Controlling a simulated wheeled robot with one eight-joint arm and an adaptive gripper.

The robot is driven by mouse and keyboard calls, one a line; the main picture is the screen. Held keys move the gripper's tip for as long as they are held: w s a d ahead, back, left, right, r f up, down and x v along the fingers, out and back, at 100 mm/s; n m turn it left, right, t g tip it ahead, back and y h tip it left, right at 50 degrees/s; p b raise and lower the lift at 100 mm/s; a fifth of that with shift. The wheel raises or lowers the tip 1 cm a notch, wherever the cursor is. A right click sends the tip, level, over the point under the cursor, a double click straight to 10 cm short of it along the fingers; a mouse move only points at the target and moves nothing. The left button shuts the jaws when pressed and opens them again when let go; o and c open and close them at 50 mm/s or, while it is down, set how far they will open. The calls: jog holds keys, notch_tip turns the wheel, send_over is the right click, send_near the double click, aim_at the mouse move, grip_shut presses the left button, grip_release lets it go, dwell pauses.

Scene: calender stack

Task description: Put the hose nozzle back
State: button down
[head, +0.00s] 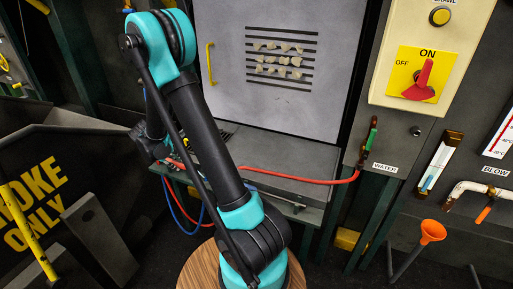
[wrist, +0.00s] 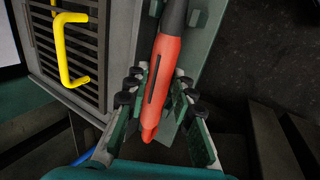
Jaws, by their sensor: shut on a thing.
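The hose nozzle (wrist: 164,75) is an orange-red tapered body with a dark slot and a dark upper end. In the wrist view it lies between the fingers of my gripper (wrist: 160,95), which is shut on it. The tip points down in the picture, towards my wrist. A red hose (head: 300,179) runs from behind my arm to the right, towards a green-handled valve (head: 372,135) by the WATER label.
A grey cabinet door (head: 230,90) with a yellow handle (head: 210,62) stands behind my arm. A yellow handle and slatted grille (wrist: 95,65) are left of the nozzle in the wrist view. Blue hose (head: 180,215) hangs below. A round wooden top (head: 200,268) is in front.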

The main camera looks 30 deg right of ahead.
jog(key=c, duration=1.2)
grip_release()
jog(key=v, duration=1.2)
jog(key=s+d+f+m+y, duration=0.1)
jog(key=s+d+m+y, duration=0.1)
jog(key=s, duration=1.1)
jog(key=s+d+f+m+t+y, duration=0.1)
jog(key=s+d+m, duration=0.4)
jog(key=s, duration=0.9)
jog(key=shift+s+d+f+y, duration=0.2)
jog(key=shift+d+f+y, duration=0.25)
jog(key=shift+d+y, duration=0.5)
